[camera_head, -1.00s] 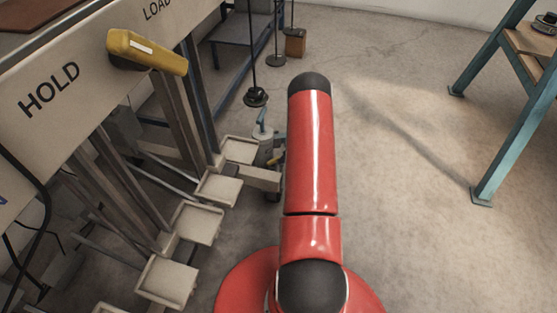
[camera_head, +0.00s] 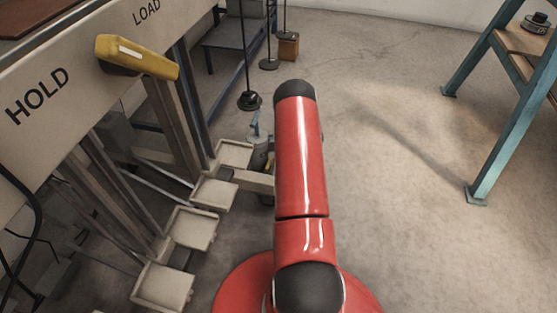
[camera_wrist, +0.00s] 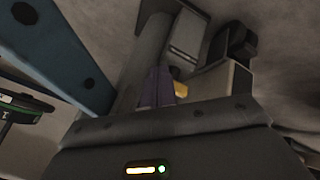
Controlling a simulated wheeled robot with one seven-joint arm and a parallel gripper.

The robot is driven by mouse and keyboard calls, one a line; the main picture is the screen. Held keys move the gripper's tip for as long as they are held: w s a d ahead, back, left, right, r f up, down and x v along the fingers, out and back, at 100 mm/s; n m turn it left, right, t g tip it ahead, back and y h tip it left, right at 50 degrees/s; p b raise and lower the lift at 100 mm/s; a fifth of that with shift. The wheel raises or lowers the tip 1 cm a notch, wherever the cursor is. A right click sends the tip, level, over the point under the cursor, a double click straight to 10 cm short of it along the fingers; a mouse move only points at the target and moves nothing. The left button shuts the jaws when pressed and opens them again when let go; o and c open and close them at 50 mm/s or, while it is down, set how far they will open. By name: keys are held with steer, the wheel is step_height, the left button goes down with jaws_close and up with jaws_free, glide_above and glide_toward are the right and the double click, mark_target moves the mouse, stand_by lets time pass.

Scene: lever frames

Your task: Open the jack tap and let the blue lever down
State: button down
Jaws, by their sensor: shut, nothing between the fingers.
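The grey jack (camera_head: 259,155) stands on the floor behind the pale trays in the head view, with the small blue lever (camera_head: 254,126) tilted at its top. My red arm covers the jack's right side, and the tap cannot be made out there. In the wrist view my gripper (camera_wrist: 160,88) is shut and empty, its fingers close together beside a grey cylinder (camera_wrist: 150,45). A small yellow piece (camera_wrist: 182,89), possibly the tap, shows just right of the fingers. Contact cannot be told. My gripper is hidden in the head view.
A blue bar with dark holes (camera_wrist: 62,52) crosses the wrist view's upper left. Pale trays (camera_head: 193,228) and a HOLD/LOAD panel with a yellow handle (camera_head: 138,57) stand at left. A teal-legged table (camera_head: 487,160) is at right. Floor between is clear.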

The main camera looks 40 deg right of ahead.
steer(key=shift+d, duration=0.1)
stand_by(0.4)
steer(key=shift+d, duration=0.65)
